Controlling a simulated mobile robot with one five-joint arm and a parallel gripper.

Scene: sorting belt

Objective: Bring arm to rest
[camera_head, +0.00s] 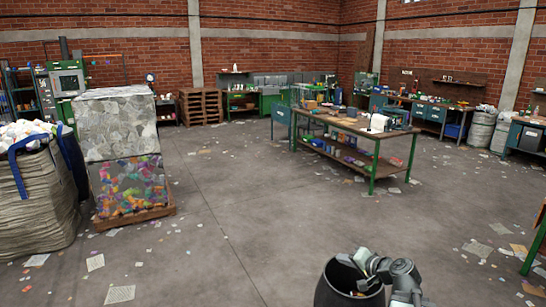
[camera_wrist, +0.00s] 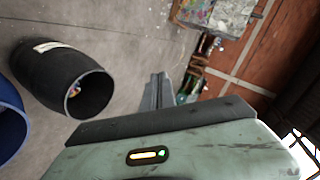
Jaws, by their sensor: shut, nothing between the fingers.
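My gripper (camera_wrist: 158,80) shows in the wrist view, its grey fingers together and empty, pointing away from the pale green gripper body. Part of my grey arm (camera_head: 402,280) shows at the bottom edge of the head view, at the right side of a black bin. The fingers cannot be made out clearly in the head view.
The black bin (camera_head: 323,291) stands close to my arm; it also shows in the wrist view (camera_wrist: 45,70), beside a blue bin (camera_wrist: 8,110). A green-framed workbench (camera_head: 350,128) stands ahead. Stacked bales (camera_head: 118,125) and a big sack (camera_head: 40,200) are left. The middle floor is open, with scattered paper.

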